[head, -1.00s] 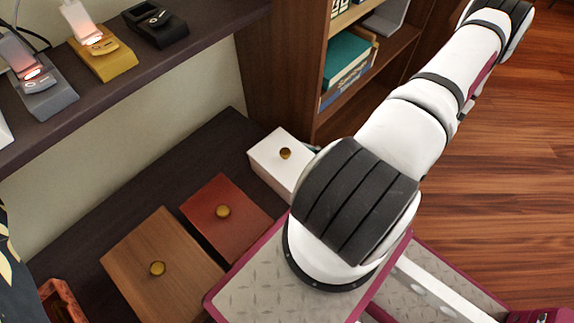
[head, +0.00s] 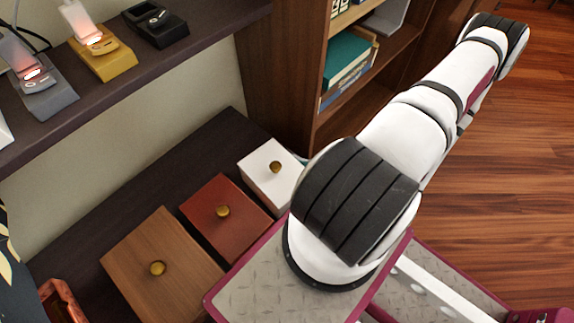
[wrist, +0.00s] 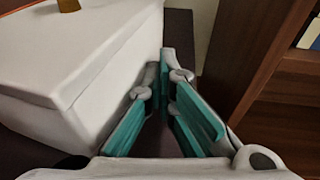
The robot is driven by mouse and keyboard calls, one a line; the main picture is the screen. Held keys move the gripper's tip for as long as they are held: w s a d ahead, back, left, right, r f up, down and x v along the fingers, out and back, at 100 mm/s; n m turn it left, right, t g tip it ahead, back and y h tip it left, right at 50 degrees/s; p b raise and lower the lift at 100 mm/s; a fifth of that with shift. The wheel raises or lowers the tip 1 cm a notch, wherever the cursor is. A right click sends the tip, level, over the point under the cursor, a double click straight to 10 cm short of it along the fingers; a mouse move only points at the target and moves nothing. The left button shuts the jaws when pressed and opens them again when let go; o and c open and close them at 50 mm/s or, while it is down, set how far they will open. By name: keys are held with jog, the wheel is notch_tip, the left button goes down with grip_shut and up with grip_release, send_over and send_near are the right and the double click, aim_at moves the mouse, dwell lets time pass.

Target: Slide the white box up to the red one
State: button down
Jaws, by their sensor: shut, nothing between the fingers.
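The white box (head: 268,172), with a round brass knob on its lid, sits on the dark lower shelf to the right of the red box (head: 222,205). A narrow gap shows between the two. In the wrist view the white box (wrist: 85,70) fills the left side. My gripper (wrist: 165,55) is shut and empty, with its teal-padded fingers beside the white box's right side, touching or very close.
A brown wooden box (head: 160,262) with a knob stands left of the red box. A bookcase side (head: 285,90) rises right of the white box; it is also at right in the wrist view (wrist: 265,60). An upper shelf (head: 130,85) with phone-like devices overhangs the left.

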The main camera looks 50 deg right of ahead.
jog(key=shift+s+a, duration=0.15)
jog(key=shift+a, duration=0.25)
jog(key=shift+w+d+p, duration=0.1)
jog(key=shift+w+d, duration=0.1)
jog(key=shift+d, duration=0.45)
jog(key=shift+w+d+p, duration=0.1)
jog(key=shift+w+d, duration=0.1)
jog(key=shift+d, duration=0.5)
jog(key=shift+w+d+p, duration=0.1)
jog(key=shift+w+d, duration=0.1)
jog(key=shift+d, duration=0.45)
jog(key=v, duration=1.2)
jog(key=shift+s, duration=0.1)
